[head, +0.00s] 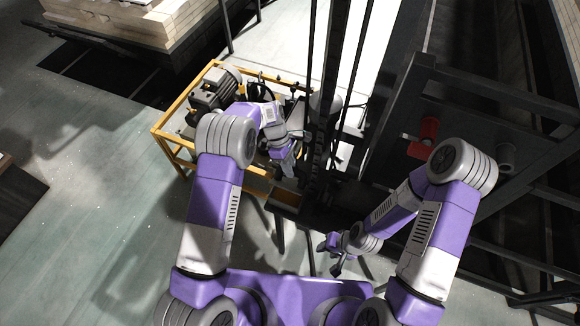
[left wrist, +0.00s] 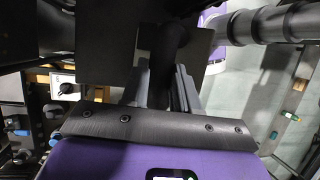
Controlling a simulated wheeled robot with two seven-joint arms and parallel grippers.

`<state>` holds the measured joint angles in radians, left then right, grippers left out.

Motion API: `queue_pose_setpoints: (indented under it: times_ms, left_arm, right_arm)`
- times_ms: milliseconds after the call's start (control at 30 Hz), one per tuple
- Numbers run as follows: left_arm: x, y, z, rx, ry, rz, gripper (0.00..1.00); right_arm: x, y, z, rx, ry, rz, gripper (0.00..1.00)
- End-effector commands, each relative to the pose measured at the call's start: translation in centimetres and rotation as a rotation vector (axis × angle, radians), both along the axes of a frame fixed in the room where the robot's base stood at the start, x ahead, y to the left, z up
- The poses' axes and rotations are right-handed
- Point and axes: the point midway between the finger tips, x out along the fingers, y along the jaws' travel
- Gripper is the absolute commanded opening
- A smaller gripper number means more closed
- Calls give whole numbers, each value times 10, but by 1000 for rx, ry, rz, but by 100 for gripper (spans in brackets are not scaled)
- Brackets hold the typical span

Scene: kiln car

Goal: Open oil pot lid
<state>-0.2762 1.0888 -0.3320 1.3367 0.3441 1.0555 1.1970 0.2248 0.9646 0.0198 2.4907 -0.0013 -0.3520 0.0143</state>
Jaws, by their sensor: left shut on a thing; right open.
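My left gripper (head: 288,158) reaches over the right side of a yellow-framed machine unit (head: 160,135). In the left wrist view its fingers (left wrist: 163,88) are shut on a dark thing (left wrist: 170,48) that shows between and beyond them. I cannot tell for certain whether this is the oil pot lid. The pot itself cannot be clearly made out, as my arm and gripper cover that area in the head view. My right gripper (head: 336,256) is open and empty, lower down near my base, apart from the unit.
A grey motor (head: 212,92) sits inside the yellow frame. Dark upright posts (head: 330,60) stand just right of my left gripper. A dark steel structure with a red cylinder (head: 424,138) fills the right.

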Motion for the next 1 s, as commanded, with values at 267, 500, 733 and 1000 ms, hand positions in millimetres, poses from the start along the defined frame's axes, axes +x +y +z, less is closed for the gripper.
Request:
queue_pose_setpoints:
  times_ms: [267, 500, 733, 1000]
  left_arm:
    - [1, 0, -3, 2, -4, 2, 47]
    - [0, 0, -2, 1, -2, 0, 55]
    - [5, 4, 11, 1, -5, 2, 55]
    - [17, 18, 52, 0, -6, 1, 55]
  right_arm:
    - [0, 0, 0, 0, 0, 0, 43]
    - [0, 0, 0, 0, 0, 0, 43]
    - [0, 0, -1, 0, 0, 0, 43]
    - [0, 0, -3, 0, 0, 0, 43]
